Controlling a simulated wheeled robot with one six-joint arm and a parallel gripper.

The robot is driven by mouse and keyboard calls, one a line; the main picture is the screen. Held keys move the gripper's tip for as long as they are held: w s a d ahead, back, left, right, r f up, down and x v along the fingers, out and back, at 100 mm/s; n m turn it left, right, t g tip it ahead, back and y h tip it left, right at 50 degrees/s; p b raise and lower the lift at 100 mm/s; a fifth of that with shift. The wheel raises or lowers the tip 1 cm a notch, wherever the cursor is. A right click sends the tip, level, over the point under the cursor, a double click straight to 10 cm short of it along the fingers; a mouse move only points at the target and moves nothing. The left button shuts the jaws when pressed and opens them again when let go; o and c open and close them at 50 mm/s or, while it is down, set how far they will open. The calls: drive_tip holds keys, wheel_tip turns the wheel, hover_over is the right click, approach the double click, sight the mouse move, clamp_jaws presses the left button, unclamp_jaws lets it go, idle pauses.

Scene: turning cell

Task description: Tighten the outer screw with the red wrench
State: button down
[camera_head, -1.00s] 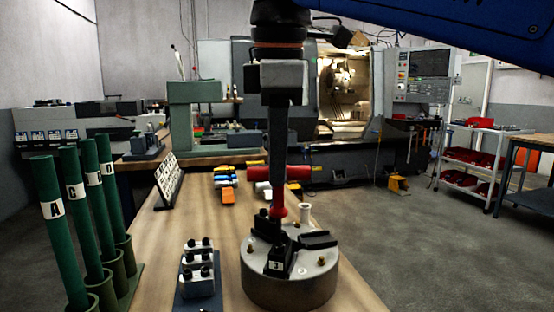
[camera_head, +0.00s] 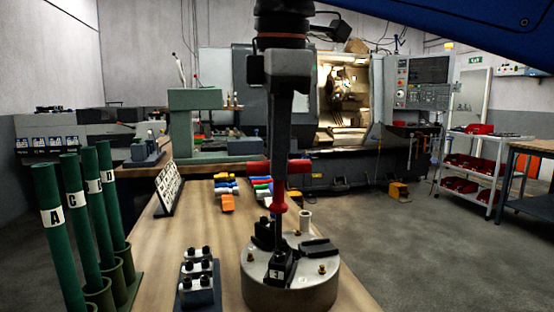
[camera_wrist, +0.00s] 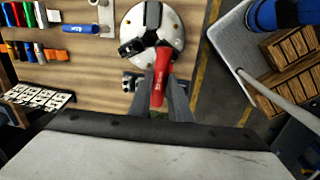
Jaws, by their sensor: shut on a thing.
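The red wrench (camera_head: 259,167) has a red crossbar and a red collar, and my gripper (camera_head: 279,184) is shut on it. The wrench also shows in the wrist view (camera_wrist: 160,78), between the two grey fingers. It stands about upright above the round grey chuck (camera_head: 262,292), whose black front jaw (camera_head: 279,271) bears a light label that seems to read 3. The wrench's thin lower shaft runs down toward that jaw. I cannot tell whether its tip touches a screw. The outer screw is hard to make out. Brass-coloured screws (camera_head: 322,269) show on the chuck's top.
A block with several black-knobbed pieces (camera_head: 197,284) stands left of the chuck. Green labelled tubes (camera_head: 54,210) stand at the left. Coloured tools (camera_head: 227,200) lie behind on the wooden table (camera_head: 170,230). Bare table lies between them.

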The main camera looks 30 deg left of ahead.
drive_tip(key=shift+r, duration=1.4)
idle(0.7)
